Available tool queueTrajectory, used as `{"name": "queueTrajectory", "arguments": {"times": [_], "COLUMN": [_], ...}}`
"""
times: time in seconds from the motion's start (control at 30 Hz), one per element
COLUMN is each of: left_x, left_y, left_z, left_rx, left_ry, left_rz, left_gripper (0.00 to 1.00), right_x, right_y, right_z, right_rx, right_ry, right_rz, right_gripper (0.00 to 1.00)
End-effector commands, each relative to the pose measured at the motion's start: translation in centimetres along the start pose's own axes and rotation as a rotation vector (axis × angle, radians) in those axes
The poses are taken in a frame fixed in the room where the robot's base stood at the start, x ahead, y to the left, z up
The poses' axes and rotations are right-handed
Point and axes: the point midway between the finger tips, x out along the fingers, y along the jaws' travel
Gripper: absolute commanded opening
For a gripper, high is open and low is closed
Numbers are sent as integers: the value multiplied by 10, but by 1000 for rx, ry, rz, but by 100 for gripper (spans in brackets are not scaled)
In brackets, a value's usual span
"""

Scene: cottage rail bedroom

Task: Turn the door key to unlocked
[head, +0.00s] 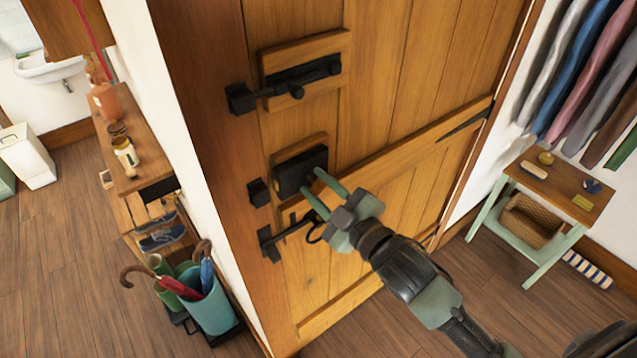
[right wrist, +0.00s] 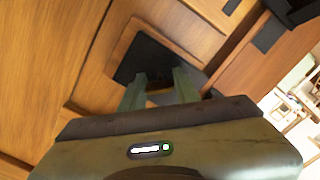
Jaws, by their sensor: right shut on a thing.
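The wooden plank door (head: 395,110) stands upright before me. It carries a black lock box (head: 298,170) on a wooden backing block, and the box also shows in the right wrist view (right wrist: 146,57). My right gripper (head: 316,186) is at the lower right of the lock box, its green fingers pointing at it. In the right wrist view the fingers (right wrist: 160,88) are shut on the key (right wrist: 158,88), of which only a small brassy bit shows between them. The key's angle cannot be told. My left gripper is not in view.
A black sliding bolt (head: 300,82) sits above the lock, and a black latch (head: 285,235) below it. An umbrella bucket (head: 208,300) and narrow shelf (head: 150,165) stand to the left. A small green-legged table (head: 545,195) and hanging clothes (head: 590,75) are at the right.

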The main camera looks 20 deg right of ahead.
Motion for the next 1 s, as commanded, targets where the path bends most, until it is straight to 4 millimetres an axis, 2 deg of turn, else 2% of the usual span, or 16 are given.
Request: {"name": "queueTrajectory", "arguments": {"times": [0.6,1.0], "left_x": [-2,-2], "left_y": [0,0], "left_z": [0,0], "left_rx": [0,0], "left_ry": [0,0], "left_rz": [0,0], "left_gripper": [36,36], "right_x": [0,0], "right_y": [-1,-2], "right_z": [1,1], "right_rx": [549,734], "right_ry": [-2,-3], "right_rz": [0,-1], "right_gripper": [0,0]}}
